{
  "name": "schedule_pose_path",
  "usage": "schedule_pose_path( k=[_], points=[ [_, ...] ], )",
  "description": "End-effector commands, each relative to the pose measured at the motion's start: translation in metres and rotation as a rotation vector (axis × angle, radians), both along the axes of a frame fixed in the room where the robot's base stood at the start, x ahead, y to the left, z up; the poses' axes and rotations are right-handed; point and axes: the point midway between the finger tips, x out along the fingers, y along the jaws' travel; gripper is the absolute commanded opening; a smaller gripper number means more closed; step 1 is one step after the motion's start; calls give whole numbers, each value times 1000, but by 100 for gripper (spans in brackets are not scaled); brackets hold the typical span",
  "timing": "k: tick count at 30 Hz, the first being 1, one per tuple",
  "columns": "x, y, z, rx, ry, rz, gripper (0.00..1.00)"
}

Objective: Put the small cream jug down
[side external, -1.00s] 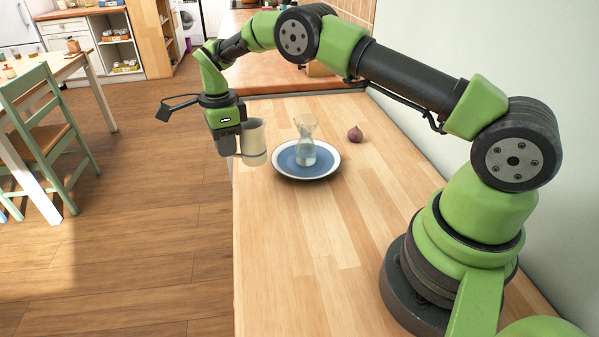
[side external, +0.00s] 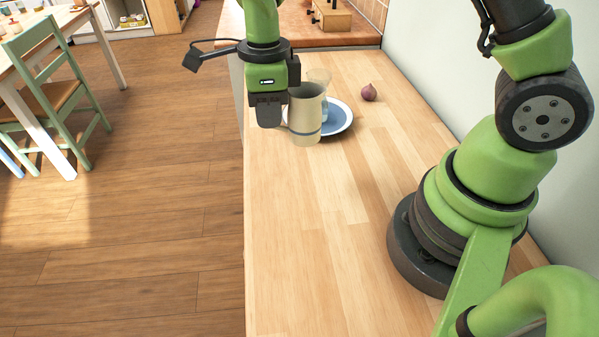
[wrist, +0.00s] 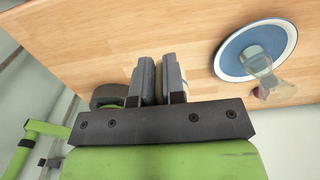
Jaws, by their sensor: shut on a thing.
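The cream jug (side external: 307,116) has a grey-blue band near its base and is upright in the side view. My gripper (side external: 280,112) is at its left side, shut on the jug, apparently at its handle. The jug appears to be held above the wooden counter; the gap below it is hard to judge.
A blue plate with a white rim (side external: 345,122) stands behind the jug, bearing a glass carafe (wrist: 258,62). A purple onion (side external: 369,92) lies behind and right. The near counter (side external: 320,230) is clear; its left edge (side external: 246,220) drops to the floor.

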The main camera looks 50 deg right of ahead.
Motion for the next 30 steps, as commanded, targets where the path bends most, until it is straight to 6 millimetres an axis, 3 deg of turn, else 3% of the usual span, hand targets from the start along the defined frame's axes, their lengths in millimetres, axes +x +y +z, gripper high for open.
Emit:
schedule_pose_path(
  k=[6, 18, 30],
  points=[
    [-3, 0, -39, -1, 9, -3, 0],
    [-3, 0, -88, -1, 6, -3, 0],
    [-2, 0, -97, 1, 2, -2, 0]
  ],
)
